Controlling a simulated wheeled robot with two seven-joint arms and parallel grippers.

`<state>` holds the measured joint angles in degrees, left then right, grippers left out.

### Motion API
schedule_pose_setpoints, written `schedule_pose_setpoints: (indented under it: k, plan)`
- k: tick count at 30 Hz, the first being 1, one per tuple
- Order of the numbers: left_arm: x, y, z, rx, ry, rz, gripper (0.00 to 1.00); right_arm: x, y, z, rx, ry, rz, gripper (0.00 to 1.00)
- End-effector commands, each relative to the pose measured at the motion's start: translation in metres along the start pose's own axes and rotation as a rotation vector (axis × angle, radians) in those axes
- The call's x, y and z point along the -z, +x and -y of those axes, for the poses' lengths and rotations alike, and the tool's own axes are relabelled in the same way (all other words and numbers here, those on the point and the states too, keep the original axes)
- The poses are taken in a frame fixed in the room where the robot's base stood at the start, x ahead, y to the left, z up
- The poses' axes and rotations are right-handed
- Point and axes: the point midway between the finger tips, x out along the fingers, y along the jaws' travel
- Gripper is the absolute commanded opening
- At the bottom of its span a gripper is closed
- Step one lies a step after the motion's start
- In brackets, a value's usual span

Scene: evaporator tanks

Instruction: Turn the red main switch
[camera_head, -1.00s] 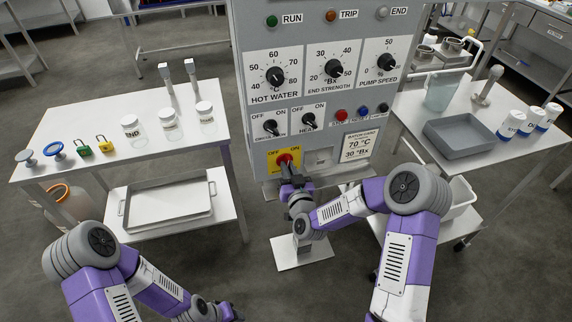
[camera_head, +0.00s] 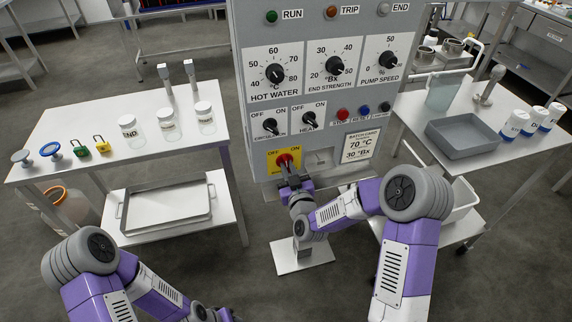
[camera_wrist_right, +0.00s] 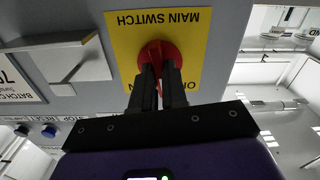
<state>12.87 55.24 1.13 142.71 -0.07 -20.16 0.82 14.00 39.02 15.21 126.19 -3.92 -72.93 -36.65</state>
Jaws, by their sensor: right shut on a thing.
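The red main switch (camera_head: 284,160) sits on a yellow plate (camera_head: 271,165) marked OFF and ON, low on the grey control panel. In the right wrist view the red knob (camera_wrist_right: 158,52) shows upside down on the yellow plate marked MAIN SWITCH. My right gripper (camera_head: 287,170) is at the switch from below, its dark fingers shut on the red knob; it also shows in the right wrist view (camera_wrist_right: 160,75). The fingers hide part of the knob and of the lettering. My left arm is at the lower left; its gripper is out of the frame.
The panel carries three large dials (camera_head: 333,66), two smaller black knobs and small push buttons (camera_head: 343,114) above and beside the switch. A left table (camera_head: 80,122) holds jars, padlocks and valve handles. A right table (camera_head: 415,100) holds a grey tray (camera_head: 436,139) and white bottles.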

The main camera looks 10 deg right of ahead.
Motion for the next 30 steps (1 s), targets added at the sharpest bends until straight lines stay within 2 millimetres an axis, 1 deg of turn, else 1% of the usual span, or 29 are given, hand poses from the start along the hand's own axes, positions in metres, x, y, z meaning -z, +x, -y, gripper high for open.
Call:
schedule_pose_setpoints:
  k: [1, 3, 6, 14, 18, 21, 30]
  plan:
    - [0.0, 0.006, 0.002, 0.0, 0.0, 0.0, 0.43, -0.002, 0.0, 0.001, 0.001, -0.041, -0.002, 0.0]
    - [0.0, 0.01, 0.004, 0.0, 0.0, 0.0, 0.43, -0.003, 0.0, 0.001, 0.001, -0.101, -0.001, 0.0]
    - [0.0, 0.012, 0.005, 0.0, 0.0, 0.0, 0.43, -0.002, 0.0, 0.001, 0.0, -0.15, 0.001, 0.0]
    - [0.0, 0.012, 0.004, 0.0, 0.0, 0.0, 0.43, -0.001, 0.0, 0.0, 0.0, -0.158, 0.002, 0.0]
    - [0.001, 0.021, 0.008, 0.0, 0.0, 0.0, 0.43, -0.002, 0.0, 0.001, 0.001, -0.26, -0.001, 0.0]
    - [0.001, 0.024, 0.009, 0.0, 0.0, 0.0, 0.43, -0.002, -0.001, 0.001, 0.001, -0.324, 0.0, 0.0]
    - [0.001, 0.025, 0.009, 0.0, 0.0, 0.0, 0.43, -0.002, -0.001, 0.001, 0.001, -0.352, 0.002, 0.0]
